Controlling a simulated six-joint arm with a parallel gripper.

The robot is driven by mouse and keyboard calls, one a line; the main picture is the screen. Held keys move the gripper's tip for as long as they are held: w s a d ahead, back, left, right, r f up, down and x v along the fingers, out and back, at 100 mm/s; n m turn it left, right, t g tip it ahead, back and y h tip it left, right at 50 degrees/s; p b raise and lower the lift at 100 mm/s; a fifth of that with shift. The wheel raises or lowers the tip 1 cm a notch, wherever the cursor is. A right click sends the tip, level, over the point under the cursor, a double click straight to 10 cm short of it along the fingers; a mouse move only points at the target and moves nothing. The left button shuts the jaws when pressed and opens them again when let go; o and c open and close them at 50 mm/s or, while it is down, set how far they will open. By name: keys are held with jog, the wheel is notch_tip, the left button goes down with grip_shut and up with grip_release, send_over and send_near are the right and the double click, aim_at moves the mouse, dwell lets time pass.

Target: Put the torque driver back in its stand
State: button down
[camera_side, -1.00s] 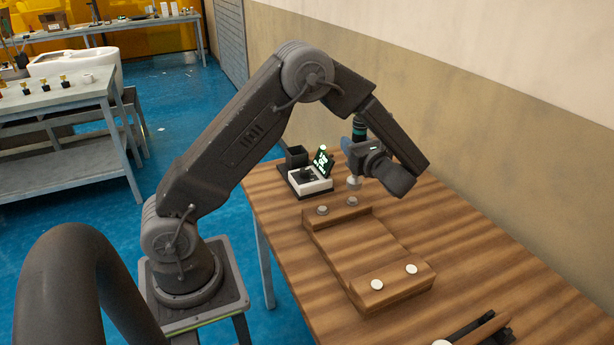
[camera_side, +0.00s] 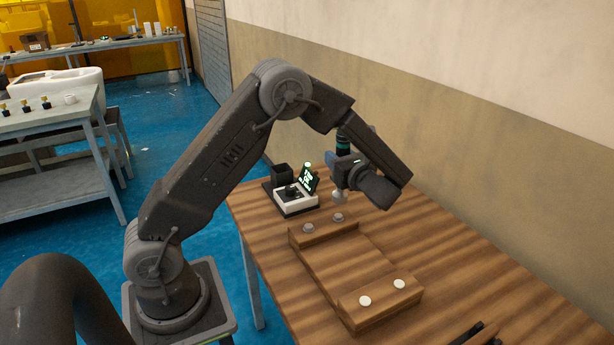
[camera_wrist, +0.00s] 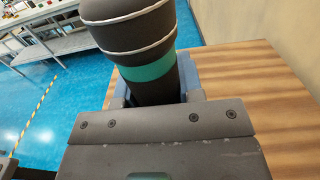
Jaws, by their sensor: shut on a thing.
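My gripper (camera_side: 338,172) is shut on the torque driver (camera_side: 343,143), a dark tool with a teal band. The driver is roughly upright, and its light lower tip hangs near the back end of a wooden fixture. The side view does not clearly show whether the tip touches anything. In the wrist view the driver's dark body and teal band (camera_wrist: 147,68) rise between the blue fingers of my gripper (camera_wrist: 158,92). A black open-topped holder (camera_side: 282,173), which may be the stand, is left of my gripper at the table's far end.
A white and black device (camera_side: 296,201) with a lit display (camera_side: 310,180) stands beside the holder. The wooden fixture (camera_side: 352,262) with round studs lies in front of my gripper. Dark items (camera_side: 478,334) lie at the bottom edge. The wooden table is clear to the right, towards the wall.

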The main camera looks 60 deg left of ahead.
notch_tip(320, 180, up, 8)
jog(key=s+a, duration=0.2)
jog(key=a, duration=1.2)
jog(key=s+a, duration=0.2)
jog(key=a, duration=1.2)
jog(key=f, duration=0.5)
jog(key=shift+s+f, duration=0.1)
jog(key=shift+s, duration=0.15)
jog(key=shift+f, duration=0.15)
jog(key=shift+f, duration=2.25)
